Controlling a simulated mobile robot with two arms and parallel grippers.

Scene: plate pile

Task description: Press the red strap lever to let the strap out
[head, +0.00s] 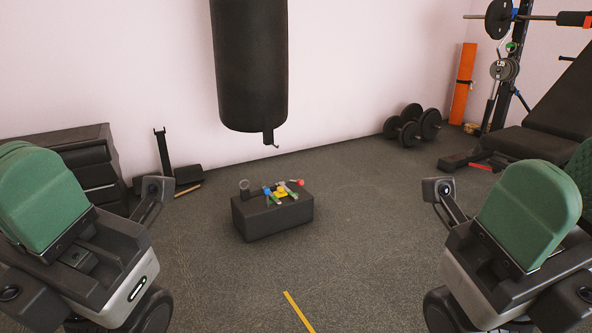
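No strap or lever can be made out for certain. A small red-ended item (301,182) lies among several colourful small items on a black box (272,218) in the middle of the floor; it is too small to identify. A red bar (481,167) shows low by the black bench at the right; I cannot tell if it is a lever. No gripper fingers show on either arm.
A black punching bag (249,65) hangs above and behind the box. Dumbbells (412,127) lie by the wall. A black bench (548,115) stands at the right and a dark drawer unit (88,155) at the left. The floor (370,230) between is clear, with a yellow stripe (299,311).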

